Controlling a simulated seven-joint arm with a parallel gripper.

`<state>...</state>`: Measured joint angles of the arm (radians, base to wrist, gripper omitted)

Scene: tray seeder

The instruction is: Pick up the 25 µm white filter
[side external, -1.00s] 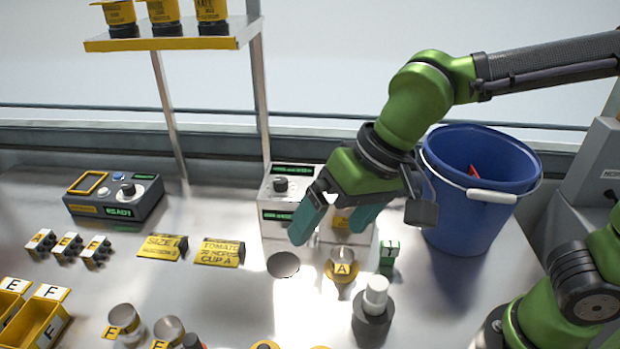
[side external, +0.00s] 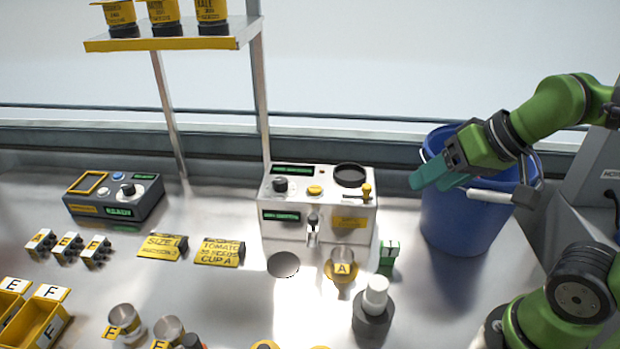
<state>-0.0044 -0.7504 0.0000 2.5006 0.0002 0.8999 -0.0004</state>
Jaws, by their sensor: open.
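I cannot make out any thing marked 25 µm or clearly a white filter in the side external view. My gripper (side external: 430,182) is open, with teal fingers pointing left. It shows in front of the upper left of the blue bucket (side external: 462,222), and nothing shows between the fingers. A white-topped cylinder on a dark grey base (side external: 374,310) stands at the front, below and left of my gripper. Whether it is a filter cannot be told.
A white control box (side external: 292,236) with a black round opening stands at the centre. A cup marked A (side external: 343,268), a grey disc (side external: 283,264) and a green block marked T (side external: 389,254) are before it. Yellow bins (side external: 45,318) are at front left.

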